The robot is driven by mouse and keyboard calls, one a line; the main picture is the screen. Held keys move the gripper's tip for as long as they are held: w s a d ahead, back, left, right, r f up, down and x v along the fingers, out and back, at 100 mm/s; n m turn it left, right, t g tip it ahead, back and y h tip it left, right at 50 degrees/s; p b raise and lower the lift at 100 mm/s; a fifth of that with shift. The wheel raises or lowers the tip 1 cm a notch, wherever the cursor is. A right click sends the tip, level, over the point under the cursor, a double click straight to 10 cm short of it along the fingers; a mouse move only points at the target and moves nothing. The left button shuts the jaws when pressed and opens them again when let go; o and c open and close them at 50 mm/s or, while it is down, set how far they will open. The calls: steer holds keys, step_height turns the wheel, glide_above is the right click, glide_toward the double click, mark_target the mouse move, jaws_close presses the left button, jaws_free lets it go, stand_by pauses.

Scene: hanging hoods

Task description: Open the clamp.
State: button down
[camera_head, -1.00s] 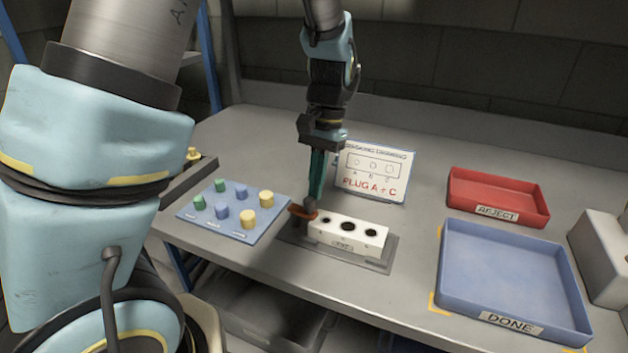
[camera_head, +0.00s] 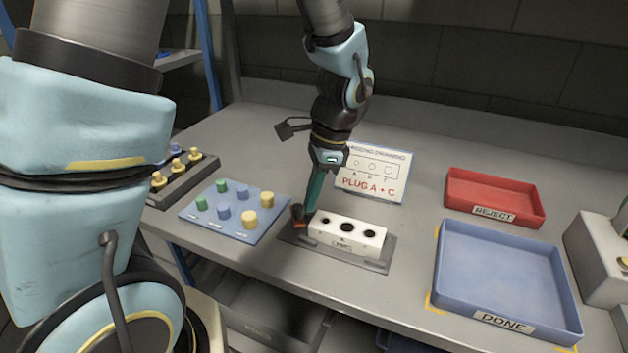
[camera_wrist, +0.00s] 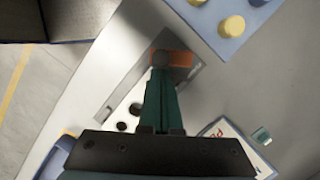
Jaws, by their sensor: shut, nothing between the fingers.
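The white block (camera_head: 347,233) with a row of dark holes sits on a grey base plate (camera_head: 377,264). The clamp (camera_head: 297,214), an orange bar by a dark post, is at the block's left end. It also shows in the wrist view as an orange bar (camera_wrist: 180,59) beside a grey round post. My gripper (camera_head: 309,209) points down with its teal fingers shut and empty. Its tips are right beside the clamp; whether they touch it I cannot tell. In the wrist view the gripper (camera_wrist: 160,70) covers part of the block (camera_wrist: 128,112).
A blue pad (camera_head: 232,214) with several green, blue and yellow plugs lies left of the block. A drawing card (camera_head: 375,172) reading "PLUG A + C" stands behind it. The red REJECT tray (camera_head: 495,197) and blue DONE tray (camera_head: 508,275) are to the right.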

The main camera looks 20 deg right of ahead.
steer(key=m, duration=0.1)
steer(key=a+m, duration=0.1)
steer(key=m+t+p, duration=0.1)
steer(key=m, duration=0.1)
steer(key=shift+s+a, duration=0.25)
steer(key=shift+a, duration=0.3)
stand_by(0.6)
steer(key=s+d, duration=0.1)
steer(key=d, duration=0.1)
steer(key=s+d+r+p, duration=0.1)
steer(key=d, duration=0.1)
steer(key=shift+s+r, duration=0.1)
steer(key=shift+s, duration=0.2)
steer(key=b+v, duration=0.1)
steer(key=v, duration=0.7)
steer(key=shift+a+r, duration=0.3)
steer(key=shift+r, duration=0.2)
